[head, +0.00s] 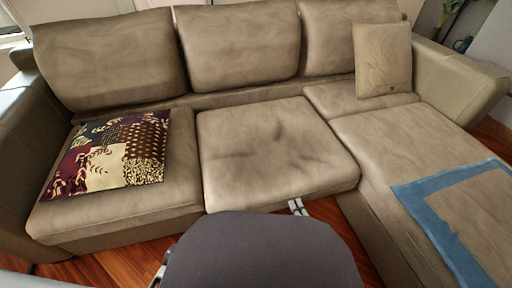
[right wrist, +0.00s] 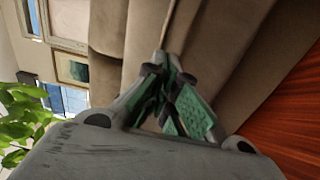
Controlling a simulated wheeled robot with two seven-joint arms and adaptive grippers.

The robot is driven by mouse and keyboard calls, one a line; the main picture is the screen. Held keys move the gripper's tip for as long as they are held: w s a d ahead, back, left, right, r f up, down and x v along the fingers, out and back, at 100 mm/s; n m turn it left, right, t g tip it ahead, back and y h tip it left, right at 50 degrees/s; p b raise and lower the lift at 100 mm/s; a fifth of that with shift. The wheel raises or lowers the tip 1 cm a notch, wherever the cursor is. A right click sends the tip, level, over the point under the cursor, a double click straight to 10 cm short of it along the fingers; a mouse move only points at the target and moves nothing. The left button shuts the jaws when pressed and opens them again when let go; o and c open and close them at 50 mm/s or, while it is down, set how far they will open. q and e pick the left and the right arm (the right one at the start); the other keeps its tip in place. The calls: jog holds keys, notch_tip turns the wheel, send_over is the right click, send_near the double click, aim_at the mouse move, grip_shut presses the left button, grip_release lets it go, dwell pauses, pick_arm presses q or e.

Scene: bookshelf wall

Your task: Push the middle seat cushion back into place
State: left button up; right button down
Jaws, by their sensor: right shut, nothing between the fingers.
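The middle seat cushion (head: 265,140) is a tan leather block in the sofa's centre, between the left seat cushion (head: 120,205) and the chaise section (head: 385,150). A strip of sofa shows behind its back edge. Its front edge looks roughly in line with the left cushion's. My right gripper (head: 297,207) shows only as small fingertips at the middle cushion's lower front edge; I cannot tell if they touch it. In the right wrist view, the right gripper (right wrist: 168,75) is shut and empty, with tan sofa surfaces beyond its fingers. My left gripper is not in view.
A patterned cloth (head: 110,155) lies on the left seat. A tan pillow (head: 382,60) leans at the back right, and a blue-bordered cloth (head: 425,195) lies on the chaise. Wooden floor (head: 110,265) shows before the sofa. A plant (right wrist: 20,120) appears in the right wrist view.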

aim_at(293, 198)
dwell(0.5)
jog(key=shift+w, duration=0.15)
jog(key=shift+b+x, duration=0.55)
jog(key=shift+x, duration=1.9)
jog(key=shift+b+x, duration=0.6)
jog(key=shift+x, duration=1.55)
jog(key=shift+p+v, duration=0.95)
jog(key=shift+v, duration=0.5)
jog(key=shift+p+v, duration=0.8)
jog(key=shift+v, duration=0.85)
